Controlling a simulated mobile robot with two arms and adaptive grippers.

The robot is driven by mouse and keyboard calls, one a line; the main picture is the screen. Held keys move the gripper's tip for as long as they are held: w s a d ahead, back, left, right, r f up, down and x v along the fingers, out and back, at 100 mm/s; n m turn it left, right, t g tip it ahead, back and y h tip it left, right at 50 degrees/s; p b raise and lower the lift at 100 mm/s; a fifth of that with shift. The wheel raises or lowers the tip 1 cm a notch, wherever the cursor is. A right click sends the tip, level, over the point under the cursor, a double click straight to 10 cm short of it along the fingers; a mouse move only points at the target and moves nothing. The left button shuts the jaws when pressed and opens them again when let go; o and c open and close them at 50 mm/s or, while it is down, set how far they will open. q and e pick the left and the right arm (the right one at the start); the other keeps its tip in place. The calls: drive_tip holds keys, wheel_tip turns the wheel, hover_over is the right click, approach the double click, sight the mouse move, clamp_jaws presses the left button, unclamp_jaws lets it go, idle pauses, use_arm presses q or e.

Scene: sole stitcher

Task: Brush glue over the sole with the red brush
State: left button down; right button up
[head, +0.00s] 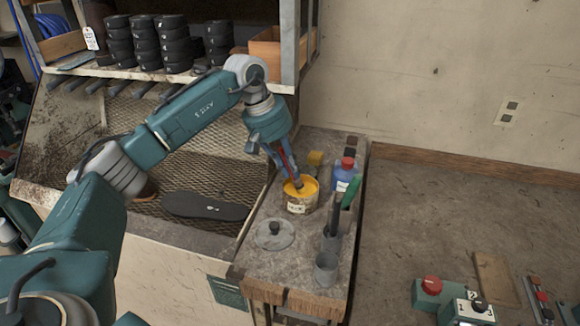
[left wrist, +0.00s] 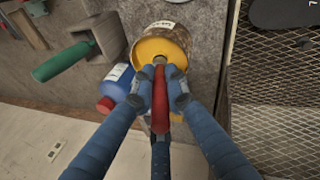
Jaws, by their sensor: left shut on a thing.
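My left gripper (head: 285,160) is above the glue pot and shut on the red brush (head: 289,163). In the left wrist view the brush's red handle (left wrist: 160,100) is between the two blue fingers (left wrist: 153,92). The brush's lower end is in the opening of the yellow-rimmed glue pot (head: 301,204), and its bristles are hidden. The pot also shows in the left wrist view (left wrist: 146,45). The dark sole (head: 205,207) lies flat to the left of the pot, by the mesh panel. My right gripper is not in view.
A blue bottle with a red cap (head: 344,174) stands right of the pot. A grey lid (head: 275,235) lies in front of it. A green-handled tool (head: 351,191) and a metal cup (head: 327,268) are at the right edge. A shelf with black rolls (head: 174,48) is above.

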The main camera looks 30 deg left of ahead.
use_arm(q)
drive_tip(key=shift+r+p, duration=2.45)
drive_tip(key=shift+r, duration=1.05)
